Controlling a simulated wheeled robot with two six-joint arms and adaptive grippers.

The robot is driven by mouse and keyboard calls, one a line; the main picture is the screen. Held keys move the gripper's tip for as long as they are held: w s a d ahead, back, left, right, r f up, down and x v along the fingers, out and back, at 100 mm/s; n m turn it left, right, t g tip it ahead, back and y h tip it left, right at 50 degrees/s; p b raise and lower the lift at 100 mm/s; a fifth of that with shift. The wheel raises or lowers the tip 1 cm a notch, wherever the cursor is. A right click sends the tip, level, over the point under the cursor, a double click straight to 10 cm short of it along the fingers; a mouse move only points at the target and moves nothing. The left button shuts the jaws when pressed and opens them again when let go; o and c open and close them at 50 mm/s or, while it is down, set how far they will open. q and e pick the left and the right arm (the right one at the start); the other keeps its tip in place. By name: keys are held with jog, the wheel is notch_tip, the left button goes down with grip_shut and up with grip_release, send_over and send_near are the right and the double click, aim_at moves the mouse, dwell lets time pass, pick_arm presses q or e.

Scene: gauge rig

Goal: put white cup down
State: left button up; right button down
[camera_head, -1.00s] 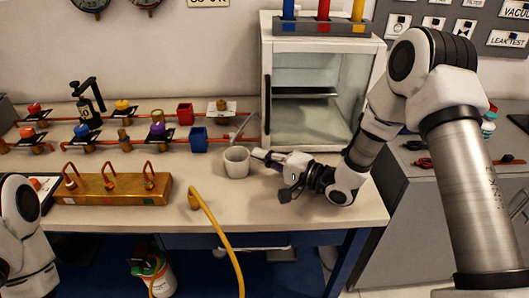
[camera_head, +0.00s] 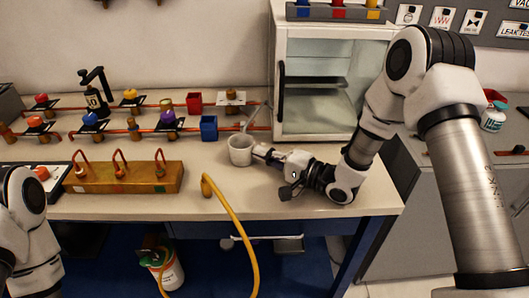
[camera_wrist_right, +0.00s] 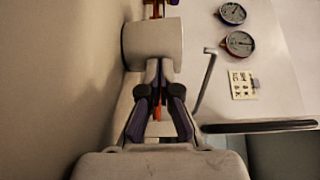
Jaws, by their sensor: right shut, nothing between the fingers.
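The white cup (camera_head: 240,150) is upright on the bench top, left of the glass-fronted cabinet. It also shows in the right wrist view (camera_wrist_right: 152,44), straight beyond the fingers. My right gripper (camera_head: 259,150) reaches in from the right, low over the bench, with its fingertips at the cup's right side. In the right wrist view my right gripper (camera_wrist_right: 158,78) has its fingers together and empty. I cannot tell whether the tips touch the cup's wall. Only a link of my left arm shows at the left edge; its gripper is out of view.
The cabinet (camera_head: 322,92) stands behind my right gripper. A blue box (camera_head: 208,128) and a red box (camera_head: 194,102) are left of the cup. A brass block (camera_head: 122,178) with copper hooks and a yellow hose (camera_head: 237,225) lie nearer the front. Bare bench lies in front of the cup.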

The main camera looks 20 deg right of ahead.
jog(key=shift+s+d, duration=0.15)
jog(key=shift+d, duration=0.35)
jog(key=v, duration=1)
jog(key=shift+s+d, duration=0.15)
jog(key=shift+s, duration=0.1)
jog(key=shift+s+d, duration=0.3)
jog(key=shift+s, duration=0.15)
jog(key=shift+f, duration=0.1)
